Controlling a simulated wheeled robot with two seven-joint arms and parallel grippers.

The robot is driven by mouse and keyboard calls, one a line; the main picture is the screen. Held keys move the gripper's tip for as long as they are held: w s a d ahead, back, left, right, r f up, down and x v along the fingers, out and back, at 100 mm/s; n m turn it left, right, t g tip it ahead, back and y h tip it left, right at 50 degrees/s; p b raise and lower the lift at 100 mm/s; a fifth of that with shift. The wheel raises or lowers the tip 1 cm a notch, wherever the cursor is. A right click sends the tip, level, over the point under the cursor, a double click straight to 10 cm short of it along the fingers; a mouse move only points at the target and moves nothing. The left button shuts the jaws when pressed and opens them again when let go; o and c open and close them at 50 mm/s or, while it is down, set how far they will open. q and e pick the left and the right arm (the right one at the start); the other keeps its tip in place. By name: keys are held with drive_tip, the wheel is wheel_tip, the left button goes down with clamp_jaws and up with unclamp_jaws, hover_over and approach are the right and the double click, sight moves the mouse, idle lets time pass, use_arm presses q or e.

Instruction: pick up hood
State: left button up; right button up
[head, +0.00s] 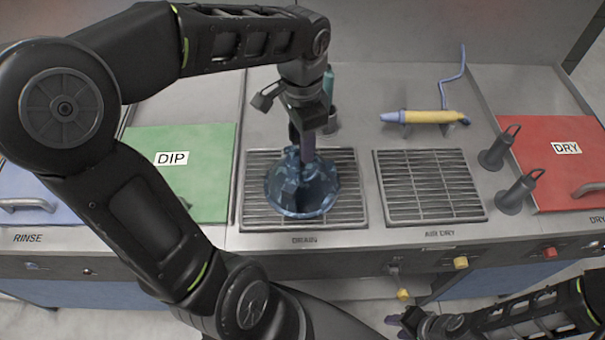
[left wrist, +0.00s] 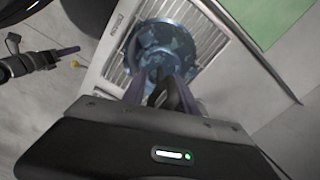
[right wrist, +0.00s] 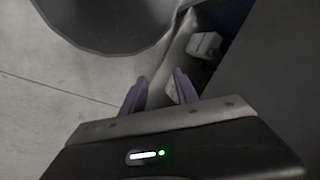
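The hood (head: 303,190) is a blue, translucent, dome-like piece with a wide round rim. It sits on the DRAIN grate (head: 255,212). My left gripper (head: 307,150) points down right over its top. In the left wrist view the hood (left wrist: 165,45) lies just beyond the purple fingers (left wrist: 162,90), which stand apart with a dark upright part between them. I cannot tell if they touch it. My right gripper (head: 402,322) is low at the front right, away from the hood. In the right wrist view its fingers (right wrist: 160,90) are apart and empty.
The AIR DRY grate (head: 430,187) is bare. A green DIP lid (head: 205,185) is left, a red DRY lid (head: 560,150) right. Two dark upright handled cylinders (head: 517,192) stand beside the red lid. A yellow-and-blue tool (head: 425,117) and a teal bottle (head: 328,82) are behind.

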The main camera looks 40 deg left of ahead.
use_arm(q)
clamp_jaws()
idle(1.4)
